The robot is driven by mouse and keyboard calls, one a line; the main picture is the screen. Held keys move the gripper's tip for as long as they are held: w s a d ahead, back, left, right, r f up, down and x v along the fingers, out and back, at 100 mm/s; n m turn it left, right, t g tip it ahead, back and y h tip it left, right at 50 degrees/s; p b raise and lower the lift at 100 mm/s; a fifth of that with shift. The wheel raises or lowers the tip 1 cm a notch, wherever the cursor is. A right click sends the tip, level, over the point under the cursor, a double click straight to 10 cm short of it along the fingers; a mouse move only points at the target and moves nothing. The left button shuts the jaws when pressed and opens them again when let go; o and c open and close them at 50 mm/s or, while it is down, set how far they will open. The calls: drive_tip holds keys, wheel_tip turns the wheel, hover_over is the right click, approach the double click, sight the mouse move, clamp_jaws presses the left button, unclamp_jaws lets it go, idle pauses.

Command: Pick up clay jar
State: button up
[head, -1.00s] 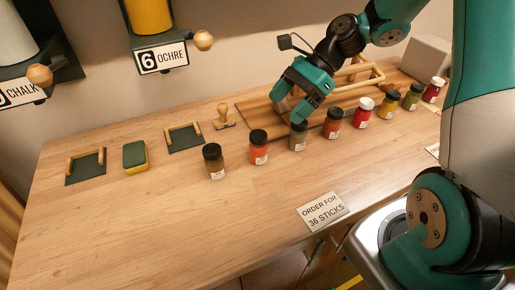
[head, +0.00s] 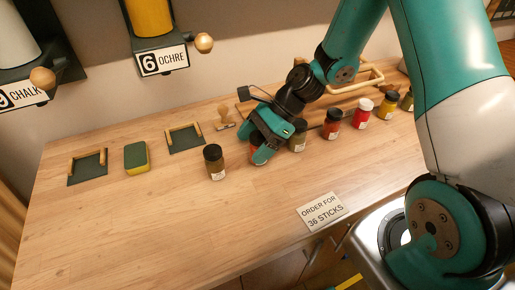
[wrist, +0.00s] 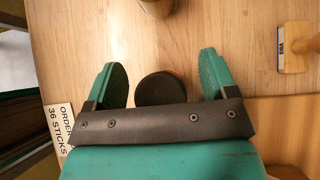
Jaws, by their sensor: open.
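Several small jars stand in a row on the wooden table. The labels are too small to read; the orange-red jar (head: 255,151), whose colour fits clay, is partly hidden by my gripper (head: 262,142) in the head view. In the wrist view a round dark lid (wrist: 160,90) sits between the two open green fingers of my gripper (wrist: 163,78), with gaps on both sides. The fingers do not close on it. A dark olive-brown jar (head: 214,163) stands just left of it, and an olive-green jar (head: 298,137) close on its right.
Red jars (head: 332,125) and a yellow jar (head: 388,106) continue the row to the right. A wooden stamp (head: 224,118), a green-and-yellow block (head: 136,156) and dark trays with wooden handles (head: 185,138) lie behind. An order card (head: 322,211) lies in front; the table's left front is clear.

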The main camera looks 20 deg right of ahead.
drive_tip(key=c, duration=1)
drive_tip(key=shift+r, duration=0.15)
drive_tip(key=shift+c, duration=0.2)
